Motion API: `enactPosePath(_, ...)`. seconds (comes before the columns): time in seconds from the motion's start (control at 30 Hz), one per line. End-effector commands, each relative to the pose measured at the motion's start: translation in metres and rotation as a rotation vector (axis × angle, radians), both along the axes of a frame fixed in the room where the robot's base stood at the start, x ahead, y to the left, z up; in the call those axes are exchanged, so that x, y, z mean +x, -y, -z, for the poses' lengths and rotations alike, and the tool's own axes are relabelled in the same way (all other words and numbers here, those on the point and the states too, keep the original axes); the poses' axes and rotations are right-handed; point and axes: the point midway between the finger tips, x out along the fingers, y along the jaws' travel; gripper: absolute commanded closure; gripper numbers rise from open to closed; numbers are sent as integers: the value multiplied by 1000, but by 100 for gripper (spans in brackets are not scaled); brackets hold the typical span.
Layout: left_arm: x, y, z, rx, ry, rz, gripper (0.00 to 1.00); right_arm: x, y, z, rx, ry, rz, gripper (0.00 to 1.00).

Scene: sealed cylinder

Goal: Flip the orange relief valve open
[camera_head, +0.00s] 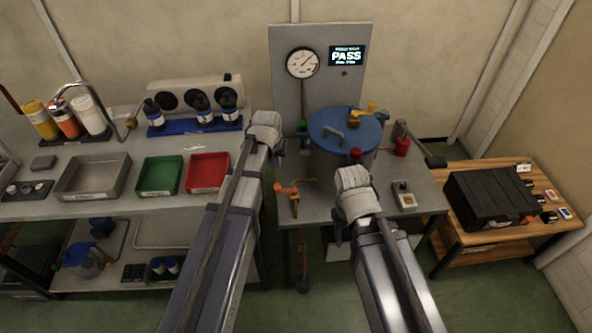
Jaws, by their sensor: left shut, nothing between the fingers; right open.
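An orange lever handle (287,190) sits on a brass pipe fitting at the front left of the right-hand bench. A yellow-orange valve fitting (369,110) stands on the blue lid (330,122) of the cylinder. I cannot tell for certain which is the relief valve. My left gripper (277,153) is shut and empty, left of the cylinder and above and behind the orange handle. My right gripper (352,180) is open in front of the cylinder, right of the orange handle and apart from it. Its fingers are mostly hidden by its wrist.
A panel behind the cylinder carries a round gauge (302,63) and a screen reading PASS (346,56). A red knob (355,155) and red cup (402,146) are near the cylinder. Trays (159,176) and bottles fill the left bench. A black case (487,200) lies on the wooden table.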

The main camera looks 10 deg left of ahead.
Motion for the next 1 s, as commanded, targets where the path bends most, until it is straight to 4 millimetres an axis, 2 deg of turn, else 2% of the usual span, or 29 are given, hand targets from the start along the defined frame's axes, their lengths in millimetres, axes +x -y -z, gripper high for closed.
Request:
enactPosePath(0.03, 8, -7, 1, -2, 11, -11, 100, 0, 0, 2, 0, 0, 0, 50)
enactPosePath(0.13, 13, -13, 1, -5, 24, -21, 100, 0, 0, 2, 0, 0, 0, 50)
enactPosePath(0.63, 15, -14, 5, -6, 26, -22, 100, 0, 0, 6, 0, 0, 0, 50)
enactPosePath(0.77, 17, -13, 13, -6, 25, -22, 100, 0, 0, 15, 0, 0, 0, 50)
enactPosePath(1.0, 26, -14, 41, -6, 25, -21, 100, 0, 0, 43, 0, 0, 0, 50)
